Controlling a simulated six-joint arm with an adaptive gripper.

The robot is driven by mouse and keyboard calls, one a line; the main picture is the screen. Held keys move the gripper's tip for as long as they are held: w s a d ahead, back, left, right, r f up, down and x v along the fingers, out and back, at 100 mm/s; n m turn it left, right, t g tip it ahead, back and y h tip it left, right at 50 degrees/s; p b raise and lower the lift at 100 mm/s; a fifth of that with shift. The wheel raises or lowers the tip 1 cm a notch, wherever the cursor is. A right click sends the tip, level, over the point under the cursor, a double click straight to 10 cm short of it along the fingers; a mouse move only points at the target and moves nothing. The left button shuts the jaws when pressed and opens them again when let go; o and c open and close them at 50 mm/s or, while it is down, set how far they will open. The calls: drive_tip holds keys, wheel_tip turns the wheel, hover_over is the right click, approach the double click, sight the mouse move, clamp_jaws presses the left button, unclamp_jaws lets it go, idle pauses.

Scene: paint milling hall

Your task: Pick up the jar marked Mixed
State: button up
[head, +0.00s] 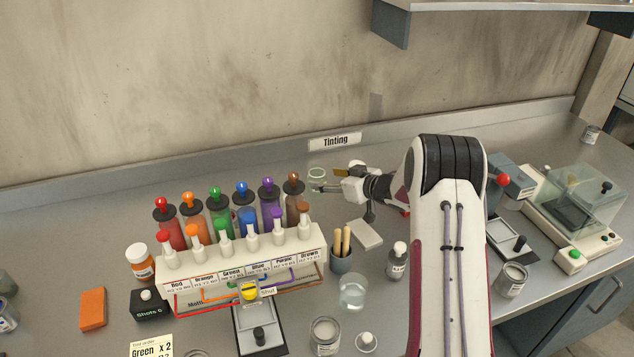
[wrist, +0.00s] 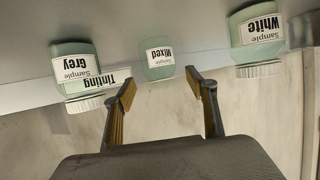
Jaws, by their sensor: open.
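In the wrist view, which is upside down, the jar marked Mixed (wrist: 158,62) is a small pale green jar with a white label. It appears in line with the gap between the fingertips of my gripper (wrist: 161,84), which is open and empty. I cannot tell how far beyond the tips it stands. In the head view, a small pale green jar (head: 317,173) stands near the wall, close to my gripper (head: 324,187); its label does not show there.
In the wrist view, a capped jar marked Grey (wrist: 72,50) and a capped jar marked White (wrist: 258,30) flank the Mixed jar. A rack of tint bottles (head: 240,250) stands left of my gripper. A brush pot (head: 341,262) and a beaker (head: 352,292) stand nearer.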

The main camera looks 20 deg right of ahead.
drive_tip(key=shift+w, duration=0.1)
drive_tip(key=shift+r+x, duration=0.15)
drive_tip(key=shift+x, duration=0.55)
drive_tip(key=shift+r+x, duration=0.15)
drive_tip(key=shift+x, duration=1.8)
drive_tip(key=shift+r, duration=0.1)
drive_tip(key=c, duration=1.1)
